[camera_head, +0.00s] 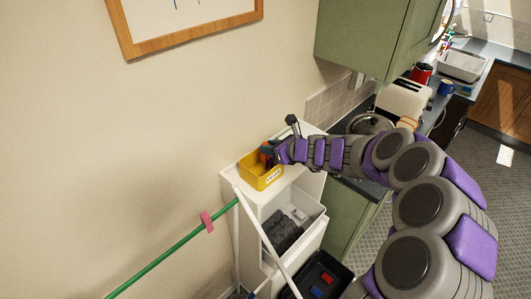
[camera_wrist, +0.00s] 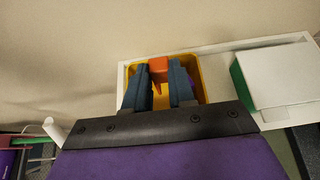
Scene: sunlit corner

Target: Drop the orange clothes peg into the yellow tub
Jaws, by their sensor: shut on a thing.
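In the wrist view the tub (camera_wrist: 201,76) lies behind and below my gripper. My gripper (camera_wrist: 159,72) is shut on the orange clothes peg (camera_wrist: 159,64), which sits between its two blue-grey fingers. In the wrist view the peg shows over the tub's opening. In the head view my gripper (camera_head: 268,152) is at the tub, and the peg is too small there to make out clearly.
The white shelf unit (camera_head: 254,204) holds a bin with dark grey cloth. A green line (camera_head: 170,250) carries a pink peg (camera_head: 207,222). A black crate (camera_head: 322,272) with red and blue items is below. A white-and-green box (camera_wrist: 275,77) is right of the tub.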

